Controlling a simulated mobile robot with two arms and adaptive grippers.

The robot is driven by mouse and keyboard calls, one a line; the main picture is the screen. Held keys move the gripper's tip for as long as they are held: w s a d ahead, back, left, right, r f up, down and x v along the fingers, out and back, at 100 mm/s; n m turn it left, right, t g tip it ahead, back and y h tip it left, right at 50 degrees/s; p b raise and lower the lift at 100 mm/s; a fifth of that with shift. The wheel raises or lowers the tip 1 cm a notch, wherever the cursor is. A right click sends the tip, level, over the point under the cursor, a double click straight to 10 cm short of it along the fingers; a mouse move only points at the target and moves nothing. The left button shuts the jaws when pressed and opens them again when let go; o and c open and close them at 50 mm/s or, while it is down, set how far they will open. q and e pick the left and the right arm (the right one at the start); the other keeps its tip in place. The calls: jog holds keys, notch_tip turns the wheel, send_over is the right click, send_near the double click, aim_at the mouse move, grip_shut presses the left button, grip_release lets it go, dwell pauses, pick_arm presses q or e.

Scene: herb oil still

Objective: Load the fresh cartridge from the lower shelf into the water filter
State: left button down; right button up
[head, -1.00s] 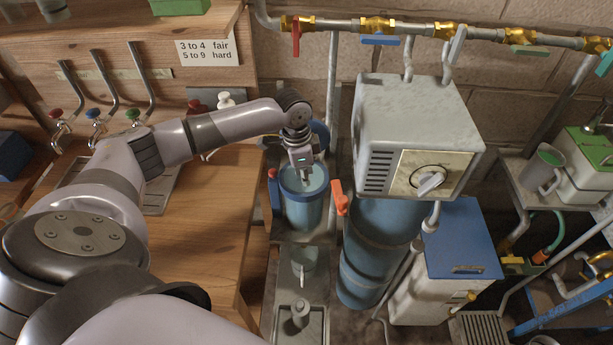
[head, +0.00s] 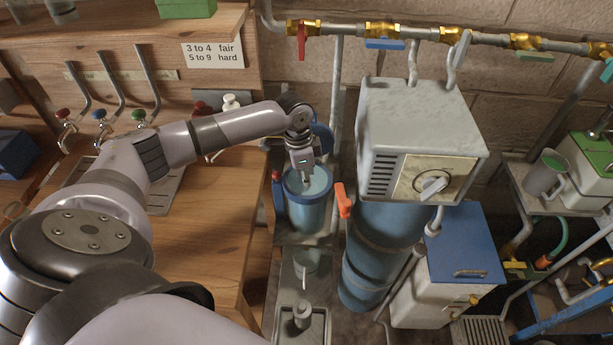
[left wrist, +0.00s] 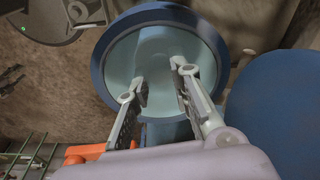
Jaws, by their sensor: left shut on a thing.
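My left gripper (head: 306,181) points down into the housing's mouth. In the left wrist view its two fingers (left wrist: 161,90) are on either side of a pale cylinder (left wrist: 163,48), which looks like a cartridge, inside the rim. The gripper is shut on it. Whether it is the fresh one, and how deep it sits, I cannot tell. My right gripper is not in view.
An orange lever (head: 343,201) is close to the housing's right side. A grey box with a dial (head: 415,130) stands to the right above blue tanks (head: 375,250). A wooden counter (head: 215,225) lies left. Pipes with valves (head: 384,30) run along the back wall.

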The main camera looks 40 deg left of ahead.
pick_arm(q)
jog(key=shift+f, duration=0.1)
jog(key=c, duration=1.3)
grip_release()
jog(key=shift+c, duration=0.2)
notch_tip(320, 180, up, 12)
jog(key=s+a, duration=0.1)
